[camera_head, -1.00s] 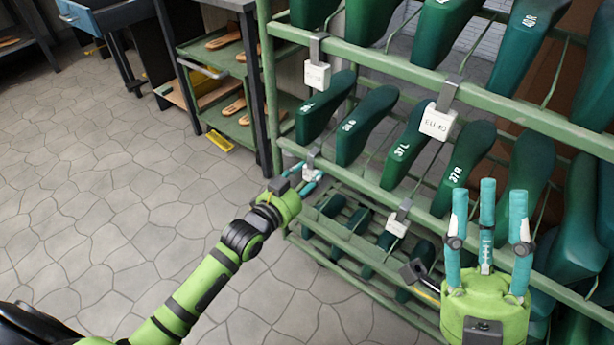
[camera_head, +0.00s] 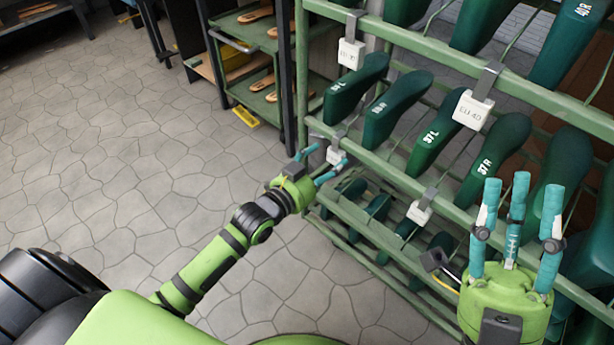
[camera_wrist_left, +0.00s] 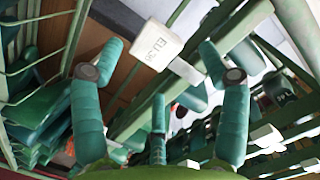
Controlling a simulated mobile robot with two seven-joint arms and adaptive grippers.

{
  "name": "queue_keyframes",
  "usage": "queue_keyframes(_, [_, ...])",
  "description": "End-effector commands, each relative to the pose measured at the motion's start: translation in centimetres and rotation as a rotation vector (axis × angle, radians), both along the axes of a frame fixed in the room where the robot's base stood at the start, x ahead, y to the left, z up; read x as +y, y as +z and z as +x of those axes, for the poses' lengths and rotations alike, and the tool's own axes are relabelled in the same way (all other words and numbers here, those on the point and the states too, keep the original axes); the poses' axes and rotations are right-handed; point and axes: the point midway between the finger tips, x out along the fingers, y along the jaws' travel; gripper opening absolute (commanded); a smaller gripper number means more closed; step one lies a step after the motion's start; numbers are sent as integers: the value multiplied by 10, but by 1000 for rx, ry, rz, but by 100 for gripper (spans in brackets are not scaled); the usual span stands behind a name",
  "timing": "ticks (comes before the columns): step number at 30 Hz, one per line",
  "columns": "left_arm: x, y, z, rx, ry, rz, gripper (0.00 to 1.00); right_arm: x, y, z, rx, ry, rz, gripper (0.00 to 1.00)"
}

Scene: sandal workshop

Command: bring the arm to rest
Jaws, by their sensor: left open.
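My left gripper (camera_head: 324,162) is low at the left end of the green rack (camera_head: 455,54), in front of a white tag (camera_head: 338,150) on a lower rail. Its teal fingers are spread with nothing between them. In the left wrist view its fingers (camera_wrist_left: 160,100) stand wide apart, with a white tag reading EU 36 (camera_wrist_left: 152,48) beyond them. My right gripper (camera_head: 516,225) is upright at the lower right, in front of the rack. Its three teal fingers are apart and empty.
The rack holds several dark green shoe lasts (camera_head: 395,105) and more white tags (camera_head: 473,110). A green shelf cart (camera_head: 262,105) with sandal soles stands behind the rack's left end. Grey stone floor (camera_head: 120,150) is clear to the left.

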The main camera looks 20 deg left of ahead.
Motion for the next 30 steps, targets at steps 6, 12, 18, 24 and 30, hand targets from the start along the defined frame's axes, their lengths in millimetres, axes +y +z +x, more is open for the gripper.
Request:
queue_keyframes(6, [14, 4, -47, 4, 0, 3, 75, 0, 0, 0, 0, 1, -1, 40])
queue_keyframes(12, [24, 8, -76, 2, 0, 1, 75, 0, 0, 0, 0, 1, -1, 40])
queue_keyframes(18, [27, 11, -87, -1, -1, 2, 75, 0, 0, 0, 0, 1, -1, 40])
queue_keyframes(24, [27, 11, -88, -2, -1, 0, 75, 0, 0, 0, 0, 1, -1, 40])
queue_keyframes(30, [-3, 51, -94, -123, -35, -101, 75, 0, 0, 0, 0, 1, -1, 40])
